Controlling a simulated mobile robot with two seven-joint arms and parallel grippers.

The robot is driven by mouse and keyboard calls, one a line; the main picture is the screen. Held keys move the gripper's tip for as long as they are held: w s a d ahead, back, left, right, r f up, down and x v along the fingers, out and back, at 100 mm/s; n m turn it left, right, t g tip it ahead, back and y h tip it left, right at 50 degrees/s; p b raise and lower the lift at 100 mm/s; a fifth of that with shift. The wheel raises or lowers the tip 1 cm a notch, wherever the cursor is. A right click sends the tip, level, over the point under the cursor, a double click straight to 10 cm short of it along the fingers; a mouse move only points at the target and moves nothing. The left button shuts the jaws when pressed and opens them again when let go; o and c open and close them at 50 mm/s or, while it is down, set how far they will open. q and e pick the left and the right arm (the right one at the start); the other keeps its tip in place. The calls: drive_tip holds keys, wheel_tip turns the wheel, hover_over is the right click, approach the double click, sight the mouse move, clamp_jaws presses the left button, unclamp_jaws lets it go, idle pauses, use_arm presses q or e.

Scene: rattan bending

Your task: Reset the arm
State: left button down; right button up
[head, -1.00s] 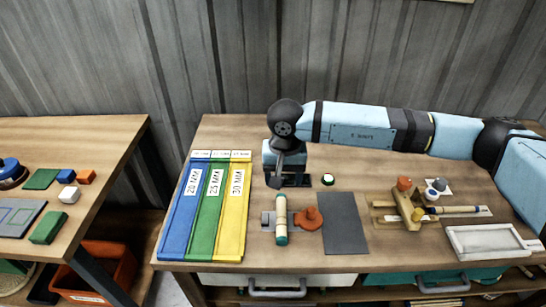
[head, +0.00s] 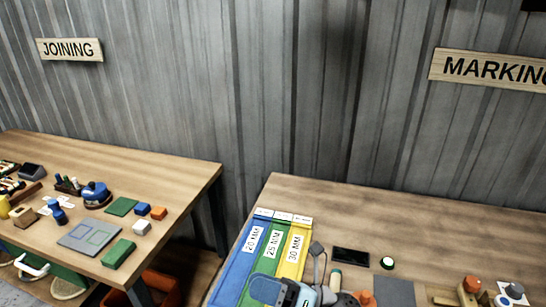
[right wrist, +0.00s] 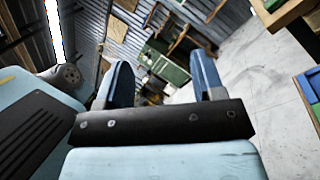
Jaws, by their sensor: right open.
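My right gripper (head: 284,291) is at the bottom edge of the head view, over the front part of the strips, with its arm mostly cut off by the frame. In the right wrist view its two blue fingers (right wrist: 163,75) stand apart with nothing between them. They point out into the room, not down at a table. My left gripper is in neither view.
The right table (head: 450,222) bears blue, green and yellow length strips (head: 273,256), a black flat device (head: 351,256), a round button (head: 387,263) and a dark mat (head: 394,292). The left table (head: 120,170) holds blocks and tools. A gap separates the tables.

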drive_tip(key=d+f+m+t+h+p, duration=0.1)
drive_tip(key=d+f+m+t+h, duration=0.45)
drive_tip(key=m, duration=0.75)
drive_tip(key=d+f+m+t+h+p, duration=0.1)
drive_tip(key=d+f+m+t+h, duration=0.45)
drive_tip(key=m, duration=0.65)
drive_tip(key=s+d+f+m+g+h+p, duration=0.1)
drive_tip(key=s+d+f+m+g+h, duration=0.3)
drive_tip(key=s+d+f+m+h, duration=0.3)
drive_tip(key=s+d+f+m, duration=0.4)
drive_tip(key=s+f+m, duration=0.1)
drive_tip(key=m, duration=0.1)
drive_tip(key=shift+s+m+p, duration=0.25)
drive_tip(key=shift+m+p, duration=0.05)
drive_tip(key=shift+m, duration=0.1)
